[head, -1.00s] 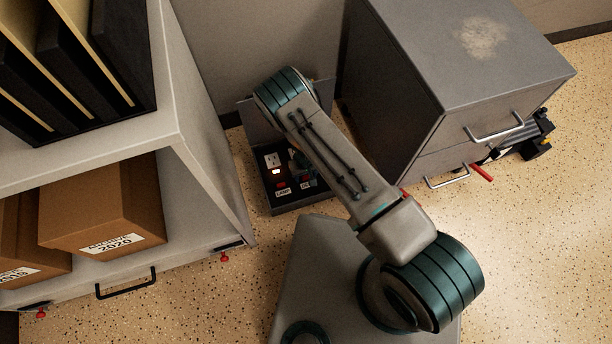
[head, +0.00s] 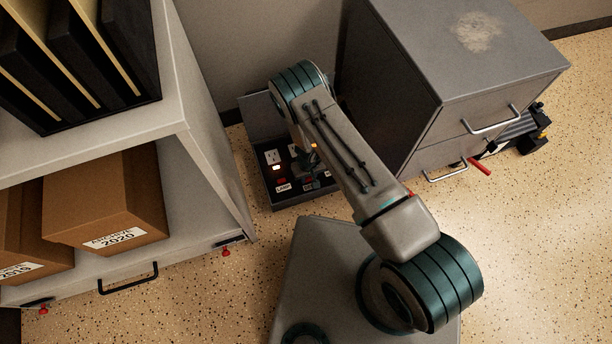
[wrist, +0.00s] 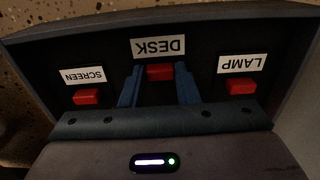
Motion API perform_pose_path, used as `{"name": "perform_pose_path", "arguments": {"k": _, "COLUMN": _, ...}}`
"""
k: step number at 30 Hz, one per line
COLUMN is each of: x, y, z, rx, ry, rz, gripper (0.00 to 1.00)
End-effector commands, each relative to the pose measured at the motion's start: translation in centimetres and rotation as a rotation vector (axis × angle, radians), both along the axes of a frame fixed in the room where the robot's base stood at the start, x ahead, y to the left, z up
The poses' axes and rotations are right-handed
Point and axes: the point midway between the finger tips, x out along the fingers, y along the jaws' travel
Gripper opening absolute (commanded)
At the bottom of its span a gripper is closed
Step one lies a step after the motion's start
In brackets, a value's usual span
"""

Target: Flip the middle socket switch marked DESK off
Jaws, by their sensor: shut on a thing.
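The red DESK switch (wrist: 160,72) sits in the middle of the dark socket box, under its white DESK label (wrist: 158,47), which appears upside down in the wrist view. My gripper (wrist: 158,78) has its two blue fingers on either side of this switch, shut on it. The red SCREEN switch (wrist: 86,97) is to the left and the red LAMP switch (wrist: 241,86) to the right there. In the head view, the socket box (head: 275,202) lies under my arm, which hides much of it. The LAMP label (head: 283,188) shows at its left.
A grey drawer cabinet (head: 470,70) stands close right of the box. A shelf unit (head: 190,160) with binders and archive boxes (head: 120,200) stands to the left. The box's raised lid (head: 258,112) is behind. Speckled floor (head: 540,240) is open at the right.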

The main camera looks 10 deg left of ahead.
Motion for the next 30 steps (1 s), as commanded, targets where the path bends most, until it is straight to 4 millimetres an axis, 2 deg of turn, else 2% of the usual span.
{"name": "perform_pose_path", "arguments": {"k": 8, "x": -0.3, "y": -0.3, "z": 0.0, "rx": -0.002, "ry": 0.008, "rz": 0.001, "gripper": 0.0}}
{"name": "perform_pose_path", "arguments": {"k": 9, "x": -0.4, "y": -0.3, "z": 0.0, "rx": -0.002, "ry": 0.008, "rz": 0.001, "gripper": 0.31}}
{"name": "perform_pose_path", "arguments": {"k": 11, "x": -0.4, "y": -0.3, "z": 0.0, "rx": -0.002, "ry": 0.009, "rz": 0.001, "gripper": 0.48}}
{"name": "perform_pose_path", "arguments": {"k": 12, "x": -0.3, "y": -0.3, "z": 0.0, "rx": -0.002, "ry": 0.008, "rz": 0.001, "gripper": 0.51}}
{"name": "perform_pose_path", "arguments": {"k": 22, "x": -0.2, "y": -0.2, "z": 0.5, "rx": 0.0, "ry": 0.004, "rz": 0.001, "gripper": 0.51}}
{"name": "perform_pose_path", "arguments": {"k": 26, "x": -0.1, "y": -0.1, "z": 2.5, "rx": 0.0, "ry": 0.004, "rz": 0.0, "gripper": 0.51}}
{"name": "perform_pose_path", "arguments": {"k": 30, "x": -0.1, "y": -0.1, "z": 5.7, "rx": 0.001, "ry": 0.003, "rz": 0.0, "gripper": 0.51}}
